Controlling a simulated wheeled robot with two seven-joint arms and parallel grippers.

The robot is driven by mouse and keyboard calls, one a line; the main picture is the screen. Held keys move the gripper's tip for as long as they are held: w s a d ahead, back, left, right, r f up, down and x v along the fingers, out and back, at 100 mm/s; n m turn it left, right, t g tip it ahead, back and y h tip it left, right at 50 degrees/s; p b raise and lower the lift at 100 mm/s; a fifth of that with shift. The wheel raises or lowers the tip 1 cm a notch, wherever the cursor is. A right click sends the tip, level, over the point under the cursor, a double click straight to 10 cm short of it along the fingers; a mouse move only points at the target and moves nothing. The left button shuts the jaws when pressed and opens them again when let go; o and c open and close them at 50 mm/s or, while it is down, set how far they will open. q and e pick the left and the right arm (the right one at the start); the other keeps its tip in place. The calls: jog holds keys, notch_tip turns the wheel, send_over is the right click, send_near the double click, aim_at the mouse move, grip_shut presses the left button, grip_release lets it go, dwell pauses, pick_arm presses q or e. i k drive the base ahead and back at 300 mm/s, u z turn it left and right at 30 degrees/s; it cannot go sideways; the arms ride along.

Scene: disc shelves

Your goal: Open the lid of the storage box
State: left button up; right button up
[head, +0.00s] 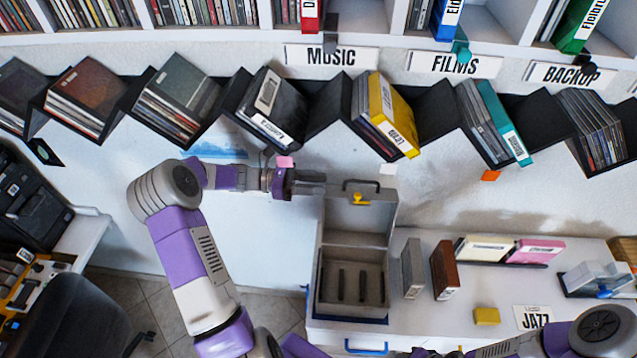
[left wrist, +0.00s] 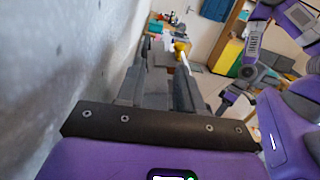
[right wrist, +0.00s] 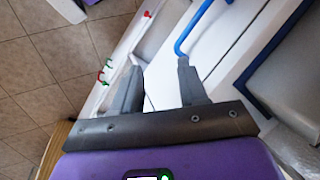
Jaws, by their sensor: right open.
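The grey storage box (head: 322,285) stands on the white counter with its front facing me. Its lid (head: 372,222) is raised upright at the back, with a dark handle on top and a yellow latch (head: 358,198). Dark slots show inside the box. My left gripper (head: 318,184) is at the upper left edge of the lid. In the left wrist view its fingers (left wrist: 160,75) are apart, with grey lid surface between and beyond them; contact is unclear. My right gripper (right wrist: 158,78) is open and empty near a blue handle (right wrist: 195,28), away from the lid.
A grey case (head: 412,268) and a brown case (head: 445,270) stand right of the box. A yellow block (head: 487,316) and a JAZZ card (head: 532,317) lie further right. Zigzag disc shelves (head: 325,110) run along the wall above. A chair (head: 75,315) is at lower left.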

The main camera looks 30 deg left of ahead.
aim_at(344, 222)
jog(key=k, duration=1)
